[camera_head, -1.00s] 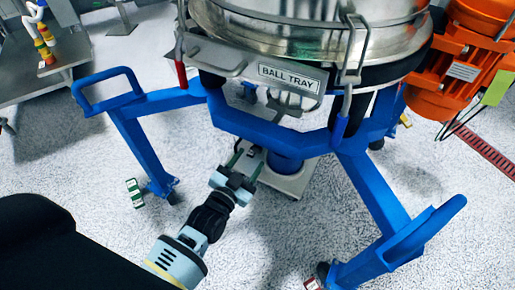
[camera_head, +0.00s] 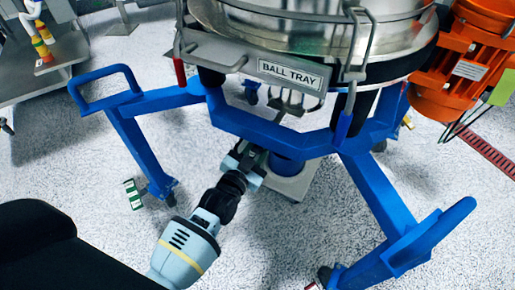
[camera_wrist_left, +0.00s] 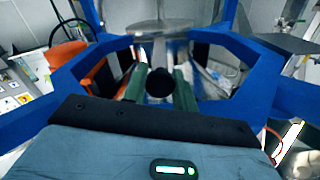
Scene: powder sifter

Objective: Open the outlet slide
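My left gripper (camera_head: 247,160) reaches under the blue stand in the head view, and its fingertips are hidden behind the frame bar. In the left wrist view its two green fingers (camera_wrist_left: 159,84) are apart, with a dark round knob (camera_wrist_left: 158,83) between them. I cannot tell whether the fingers touch the knob. The knob appears to belong to the outlet slide, whose plate I cannot make out clearly. The steel sifter (camera_head: 310,35) stands above, with a tray labelled "BALL TRAY" (camera_head: 289,74) at its front. My right gripper is not in view.
The blue stand (camera_head: 265,132) surrounds the reach space with bars and legs. A blue container (camera_head: 285,165) stands on a pale base (camera_head: 292,185) below. An orange motor (camera_head: 455,70) is at the right. A grey table (camera_head: 45,65) is at the left.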

